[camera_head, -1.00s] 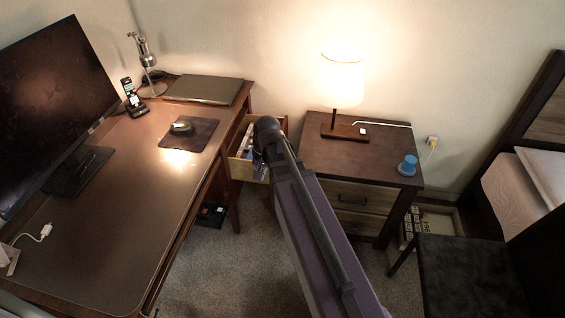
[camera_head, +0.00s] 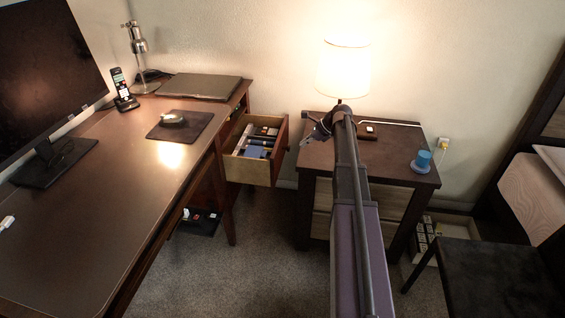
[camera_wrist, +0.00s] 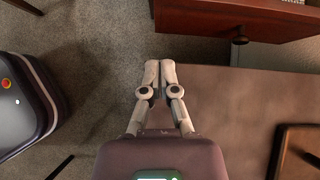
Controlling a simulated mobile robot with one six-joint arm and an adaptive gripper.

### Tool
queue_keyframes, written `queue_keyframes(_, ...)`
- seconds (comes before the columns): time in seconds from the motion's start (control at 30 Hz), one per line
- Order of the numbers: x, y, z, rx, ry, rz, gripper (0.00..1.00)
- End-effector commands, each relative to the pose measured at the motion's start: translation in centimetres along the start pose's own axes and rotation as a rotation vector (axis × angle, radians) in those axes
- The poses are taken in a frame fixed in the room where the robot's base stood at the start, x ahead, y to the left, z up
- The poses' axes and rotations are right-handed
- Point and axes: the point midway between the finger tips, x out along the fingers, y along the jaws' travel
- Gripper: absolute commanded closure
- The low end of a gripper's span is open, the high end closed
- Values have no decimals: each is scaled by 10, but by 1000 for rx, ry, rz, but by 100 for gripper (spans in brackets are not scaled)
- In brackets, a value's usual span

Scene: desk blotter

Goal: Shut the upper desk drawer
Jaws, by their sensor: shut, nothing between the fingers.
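The upper desk drawer (camera_head: 262,172) is pulled out from the right side of the wooden desk (camera_head: 120,200), with books or boxes lying inside. Its front panel faces right, towards the nightstand. In the wrist view the reddish drawer front (camera_wrist: 200,18) with a dark round knob (camera_wrist: 240,38) shows at the top right. My gripper (camera_head: 314,134) is to the right of the drawer front, near the nightstand's left edge. In the wrist view my gripper (camera_wrist: 160,64) has its fingertips together, empty, apart from the drawer front in the picture.
The nightstand (camera_head: 400,165) stands right of the drawer, with a lit lamp (camera_head: 343,72) and a blue cup (camera_head: 421,161) on top. A narrow gap of carpet separates it from the desk. A dark chair (camera_head: 495,275) is at the lower right.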

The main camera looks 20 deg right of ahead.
Motion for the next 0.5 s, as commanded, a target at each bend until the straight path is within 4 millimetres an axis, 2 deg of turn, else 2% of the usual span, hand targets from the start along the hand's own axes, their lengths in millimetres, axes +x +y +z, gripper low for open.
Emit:
queue_keyframes(0.03, 1, -10, -11, 37, -13, -9, 100)
queue_keyframes(0.13, -3, -17, -18, 88, -33, -19, 100)
queue_keyframes(0.5, -7, -20, -20, 113, -42, -23, 100)
